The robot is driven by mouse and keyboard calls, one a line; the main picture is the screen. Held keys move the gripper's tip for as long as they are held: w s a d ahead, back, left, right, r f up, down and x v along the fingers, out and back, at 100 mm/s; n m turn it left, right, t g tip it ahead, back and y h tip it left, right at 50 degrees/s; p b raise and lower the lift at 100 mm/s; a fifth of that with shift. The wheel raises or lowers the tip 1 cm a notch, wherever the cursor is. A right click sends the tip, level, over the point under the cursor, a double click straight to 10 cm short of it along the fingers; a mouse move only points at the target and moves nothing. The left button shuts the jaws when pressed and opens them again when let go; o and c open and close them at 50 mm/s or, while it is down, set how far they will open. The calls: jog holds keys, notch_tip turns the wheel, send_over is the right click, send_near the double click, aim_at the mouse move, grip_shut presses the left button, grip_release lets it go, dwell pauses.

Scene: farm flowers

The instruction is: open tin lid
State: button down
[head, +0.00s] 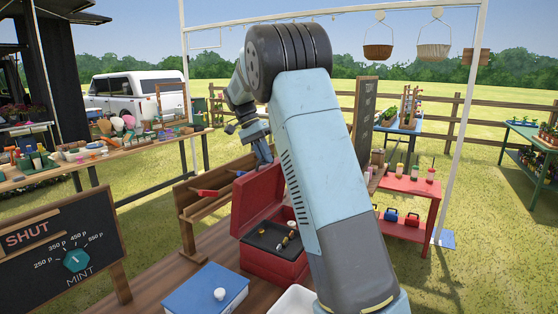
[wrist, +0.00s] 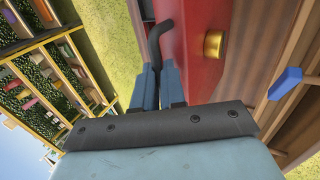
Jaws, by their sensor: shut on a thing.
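The red tin (head: 278,262) stands on the wooden deck with its red lid (head: 257,198) raised roughly upright at its left and back. A dark tray (head: 268,236) with a few small brass-coloured and dark items shows inside. My gripper (head: 264,160) is at the top edge of the raised lid. In the wrist view, my gripper (wrist: 158,82) is shut on a bent black handle (wrist: 160,38) beside the red lid face (wrist: 190,60). My arm hides the tin's right side in the head view.
A blue box with a white knob (head: 219,294) stands in front of the tin. A white container (head: 293,302) is partly behind my arm. A wooden rack (head: 190,208) stands close behind and left of the lid. A red table (head: 410,186) with cups is at right.

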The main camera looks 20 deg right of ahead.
jog(key=shift+w+a+f, duration=0.2)
jog(key=shift+w+a, duration=0.4)
jog(key=shift+w, duration=0.05)
jog(key=shift+w+a+f, duration=0.15)
jog(key=shift+w+a, duration=0.45)
jog(key=shift+w, duration=0.05)
jog(key=c, duration=1.5)
grip_release()
jog(key=shift+r, duration=0.1)
jog(key=shift+d, duration=0.1)
